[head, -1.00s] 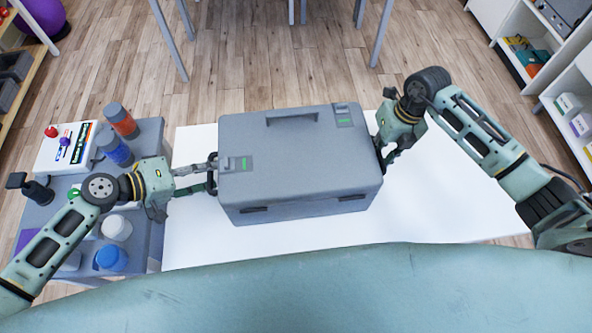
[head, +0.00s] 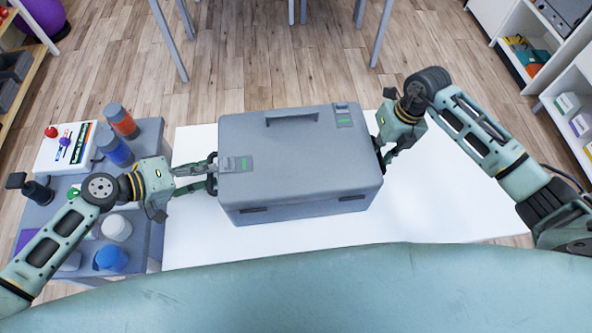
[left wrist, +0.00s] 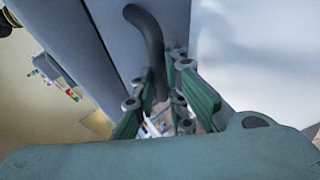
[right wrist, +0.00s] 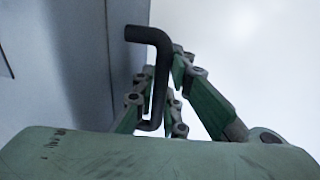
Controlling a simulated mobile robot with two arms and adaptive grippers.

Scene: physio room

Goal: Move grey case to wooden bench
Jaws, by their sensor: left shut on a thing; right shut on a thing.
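The grey case (head: 300,170) is closed, with a handle on its lid and green-marked latches. In the head view it is at or just above a white table top, I cannot tell which. My left gripper (head: 212,174) is shut on the case's left side handle, a dark bar (left wrist: 150,45) in the left wrist view. My right gripper (head: 382,150) is at the case's right side, shut on the other dark side handle (right wrist: 160,70), seen in the right wrist view. I cannot make out a wooden bench in these views.
The white table (head: 440,205) is bare around the case. A grey cart (head: 150,190) at the left holds bottles, jars and a white box. White shelves (head: 550,60) stand at the right. Wooden floor (head: 270,60) lies beyond the table, with grey legs of furniture at the top.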

